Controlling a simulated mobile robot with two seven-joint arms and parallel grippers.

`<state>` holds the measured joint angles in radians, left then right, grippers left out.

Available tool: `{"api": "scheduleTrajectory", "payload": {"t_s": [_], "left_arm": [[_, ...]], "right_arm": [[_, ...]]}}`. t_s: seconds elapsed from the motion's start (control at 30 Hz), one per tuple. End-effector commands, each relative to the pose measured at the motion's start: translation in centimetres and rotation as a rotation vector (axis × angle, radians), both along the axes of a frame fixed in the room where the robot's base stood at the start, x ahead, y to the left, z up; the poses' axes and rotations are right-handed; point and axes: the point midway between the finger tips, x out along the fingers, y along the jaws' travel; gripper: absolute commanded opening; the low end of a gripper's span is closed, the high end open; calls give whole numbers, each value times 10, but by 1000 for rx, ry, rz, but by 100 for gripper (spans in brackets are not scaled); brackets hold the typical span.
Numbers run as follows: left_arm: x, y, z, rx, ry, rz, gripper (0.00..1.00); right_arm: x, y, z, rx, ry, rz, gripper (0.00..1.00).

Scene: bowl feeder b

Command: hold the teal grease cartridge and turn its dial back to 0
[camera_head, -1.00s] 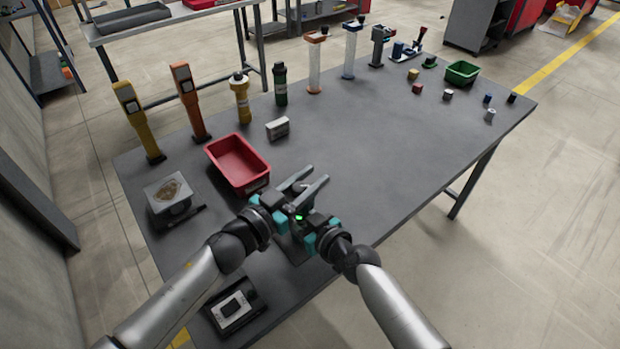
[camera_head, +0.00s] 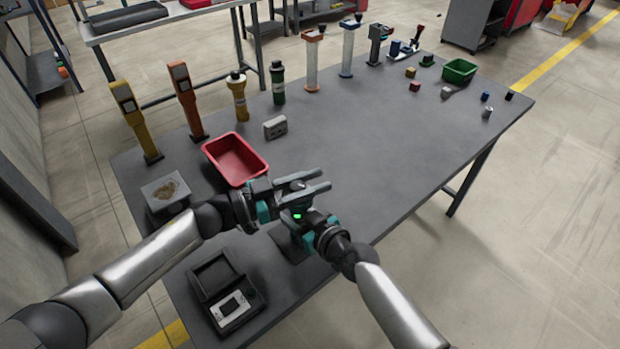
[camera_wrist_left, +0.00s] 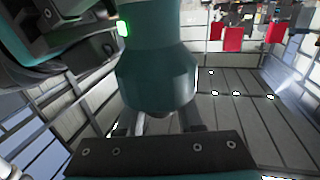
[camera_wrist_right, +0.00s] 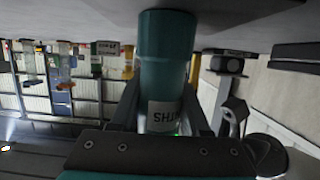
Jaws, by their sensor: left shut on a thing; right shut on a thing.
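The teal grease cartridge (camera_wrist_right: 166,45) stands between the fingers of my right gripper (camera_wrist_right: 163,112) in the right wrist view, with a white label in dark letters. My right gripper is shut on its body. In the left wrist view the cartridge (camera_wrist_left: 158,70) narrows towards a dark end between the fingers of my left gripper (camera_wrist_left: 165,122), which is shut on that end. The dial's marks are hidden, so its setting cannot be read. In the head view, my left gripper (camera_head: 308,186) is above my right gripper, and the two hide most of the cartridge.
A red bin (camera_head: 262,168) is just behind my left gripper. A black open case (camera_head: 212,279) with a pale device lies at the near left. A scale-like box (camera_head: 160,203) is on the left. Yellow and green bottles stand farther back.

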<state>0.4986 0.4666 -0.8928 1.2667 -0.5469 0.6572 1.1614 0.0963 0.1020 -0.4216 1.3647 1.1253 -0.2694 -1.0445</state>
Motion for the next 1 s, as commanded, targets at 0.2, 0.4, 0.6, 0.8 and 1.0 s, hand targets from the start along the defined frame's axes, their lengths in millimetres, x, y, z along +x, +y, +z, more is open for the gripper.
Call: {"api": "scheduleTrajectory", "payload": {"t_s": [0.2, 0.4, 0.6, 0.8, 1.0], "left_arm": [[-3, -2, -1, 3, 0, -165, 0], [-7, -3, -2, 3, 2, -271, 0], [-9, -3, -2, 5, 0, -359, 0], [-11, -3, -3, 6, 1, -430, 0], [-13, -3, -4, 7, 2, -480, 0]], "right_arm": [[-1, 1, -1, -2, 1, 3, 0], [-1, 1, -1, -3, 0, 4, 0], [-1, 1, -1, -2, 0, 4, 0], [-1, 2, -1, -2, 0, 5, 0], [-1, 2, 0, -2, -1, 6, 0]]}}
